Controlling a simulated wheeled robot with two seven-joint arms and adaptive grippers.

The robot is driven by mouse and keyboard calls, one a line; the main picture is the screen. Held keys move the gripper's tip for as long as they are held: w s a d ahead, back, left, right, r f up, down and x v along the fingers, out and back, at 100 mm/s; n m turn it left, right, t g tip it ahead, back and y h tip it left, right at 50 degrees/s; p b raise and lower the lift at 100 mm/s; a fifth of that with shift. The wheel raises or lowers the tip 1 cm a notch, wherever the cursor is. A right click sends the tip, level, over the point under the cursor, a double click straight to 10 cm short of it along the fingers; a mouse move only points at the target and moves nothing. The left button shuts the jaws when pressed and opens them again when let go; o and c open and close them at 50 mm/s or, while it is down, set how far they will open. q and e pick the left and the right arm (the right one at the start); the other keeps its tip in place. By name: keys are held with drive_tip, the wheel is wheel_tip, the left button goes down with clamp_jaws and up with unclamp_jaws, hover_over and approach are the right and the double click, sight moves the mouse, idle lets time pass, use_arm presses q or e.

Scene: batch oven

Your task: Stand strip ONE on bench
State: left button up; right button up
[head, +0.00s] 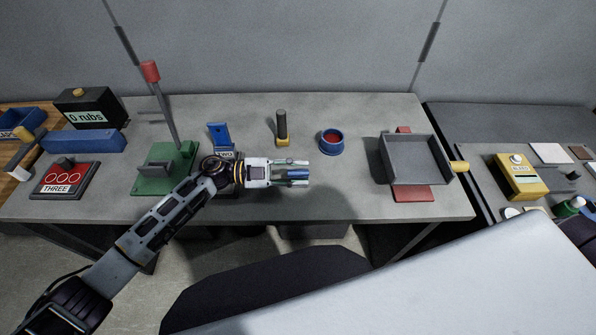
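My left gripper (303,173) reaches in from the left over the middle of the bench (350,185). A small blue piece (295,174) shows between its fingers, which appear shut on it; no label on it can be read, so I cannot tell for sure that it is strip ONE. My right gripper is not in view.
A green base with a red-topped post (152,182), a dark-handled tool (282,125), a blue cup with red inside (331,141) and a grey tray (415,160) stand on the bench. At left are a black box (90,112) and the THREE plate (62,178). Bench between cup and tray is clear.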

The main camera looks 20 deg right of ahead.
use_arm(q)
drive_tip(key=shift+a, duration=0.2)
drive_tip(key=v, duration=1.1)
drive_tip(key=shift+w+a, duration=0.2)
drive_tip(key=shift+a, duration=0.1)
